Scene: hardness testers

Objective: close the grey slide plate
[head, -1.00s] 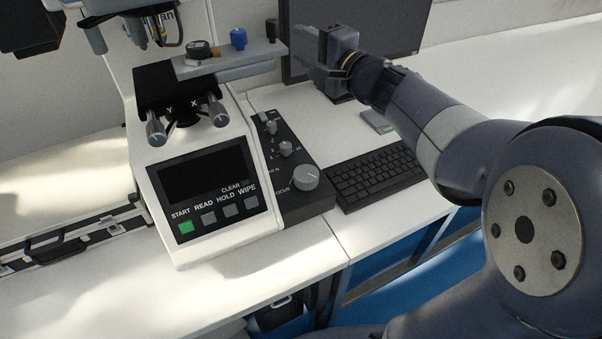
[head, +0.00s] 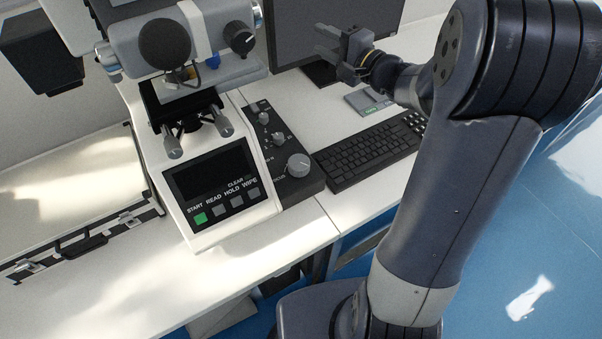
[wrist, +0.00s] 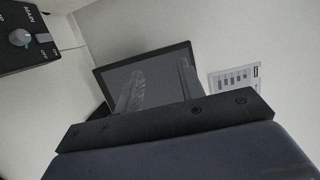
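The grey slide plate (head: 238,76) shows in the head view as a pale strip low under the tester's head. Most of it is hidden by that head, and I cannot tell how far out it stands. A blue knob (head: 211,62) shows partly above it. My gripper (head: 322,42) is to the right of the plate, clear of it, in front of the monitor, with its fingers pointing left. In the wrist view the two fingers (wrist: 158,88) stand apart with nothing between them, so it is open. The plate is not recognisable in the wrist view.
The hardness tester (head: 225,225) has a large round black knob (head: 164,45) on its head. A monitor (head: 300,35), a keyboard (head: 368,155) and a small grey-green device (head: 368,101) are on the right. A case (head: 85,245) lies left. The front bench is clear.

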